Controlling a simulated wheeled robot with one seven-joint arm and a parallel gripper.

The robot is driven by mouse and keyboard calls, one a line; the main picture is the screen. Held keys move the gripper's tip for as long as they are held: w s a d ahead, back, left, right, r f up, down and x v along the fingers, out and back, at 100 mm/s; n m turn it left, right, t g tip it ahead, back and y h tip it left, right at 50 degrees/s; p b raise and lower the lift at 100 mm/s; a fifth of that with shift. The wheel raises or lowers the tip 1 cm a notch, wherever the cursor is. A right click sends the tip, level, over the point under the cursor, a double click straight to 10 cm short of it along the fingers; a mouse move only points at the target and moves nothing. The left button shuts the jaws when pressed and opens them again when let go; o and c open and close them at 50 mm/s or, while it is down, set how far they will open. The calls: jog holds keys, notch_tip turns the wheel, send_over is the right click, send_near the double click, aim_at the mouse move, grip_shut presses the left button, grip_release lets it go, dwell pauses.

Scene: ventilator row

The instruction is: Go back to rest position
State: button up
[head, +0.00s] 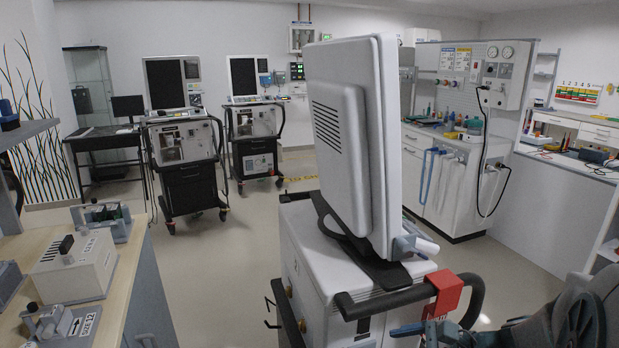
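My arm reaches in at the lower right of the head view, and its dark rounded link is cut by the frame edge. My gripper (424,331) appears as a blue-grey part at the bottom edge, close to the black push handle (392,299) of the nearest ventilator. Its fingers are partly cut off, so I cannot tell whether it is open or whether it touches the handle. A red block (444,294) sits on the handle just above it. The nearest ventilator (345,272) carries a large pale screen (350,135), seen from behind.
Two more ventilators (182,160) (254,145) stand at the back. A wooden bench (120,270) with several devices is at the left. A white workstation (437,185) and a counter (565,200) stand at the right. Open floor (235,250) lies between the bench and nearest ventilator.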

jog(key=s+a+r+n+g+h+p, duration=0.2)
jog(key=s+r+n+h+p, duration=0.4)
jog(key=n, duration=1.2)
jog(key=shift+s+r+h, duration=0.5)
jog(key=shift+r+h, duration=1)
jog(key=shift+r, duration=0.5)
